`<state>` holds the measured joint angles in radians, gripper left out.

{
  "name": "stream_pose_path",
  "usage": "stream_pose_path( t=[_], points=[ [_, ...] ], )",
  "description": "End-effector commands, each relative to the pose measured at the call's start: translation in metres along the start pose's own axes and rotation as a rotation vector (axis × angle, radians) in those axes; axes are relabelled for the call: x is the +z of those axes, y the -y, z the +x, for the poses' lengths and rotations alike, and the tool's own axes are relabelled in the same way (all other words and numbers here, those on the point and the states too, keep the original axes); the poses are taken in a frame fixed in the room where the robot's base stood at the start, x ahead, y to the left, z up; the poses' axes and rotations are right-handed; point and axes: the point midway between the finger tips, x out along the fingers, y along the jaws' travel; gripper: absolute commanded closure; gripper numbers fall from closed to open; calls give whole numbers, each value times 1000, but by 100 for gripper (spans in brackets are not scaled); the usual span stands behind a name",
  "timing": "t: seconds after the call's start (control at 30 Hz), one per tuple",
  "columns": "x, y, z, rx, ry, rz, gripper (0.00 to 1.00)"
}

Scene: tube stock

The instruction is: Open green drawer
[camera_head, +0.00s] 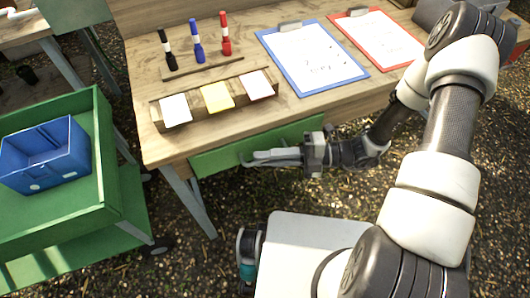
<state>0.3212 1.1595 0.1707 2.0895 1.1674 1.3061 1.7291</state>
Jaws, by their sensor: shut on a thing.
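The green drawer (218,159) is set under the front edge of the wooden desk, and its green front shows along the edge. My gripper (250,158) is in front of the drawer, reaching left from my arm, with its fingers at the drawer front. It is shut on the drawer's handle, which the fingers mostly hide. How far the drawer stands out from the desk is hard to tell, as its inside is not visible.
On the desk (270,112) are markers in a wooden holder (203,68), a tray of note pads (159,114), a blue clipboard (360,76) and a red clipboard (414,56). A green cart (110,180) with a blue bin (75,148) stands left. Gravel ground lies below.

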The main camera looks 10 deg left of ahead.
Motion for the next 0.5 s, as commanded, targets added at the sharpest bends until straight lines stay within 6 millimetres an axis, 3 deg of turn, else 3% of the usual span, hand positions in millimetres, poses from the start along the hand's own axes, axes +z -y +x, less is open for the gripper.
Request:
stream_pose_path(
  t=[0.17, 0.5],
  points=[
    [-34, 4, -15, 1, 2, 8, 100],
    [-124, 26, -51, 2, 2, 8, 100]
  ],
)
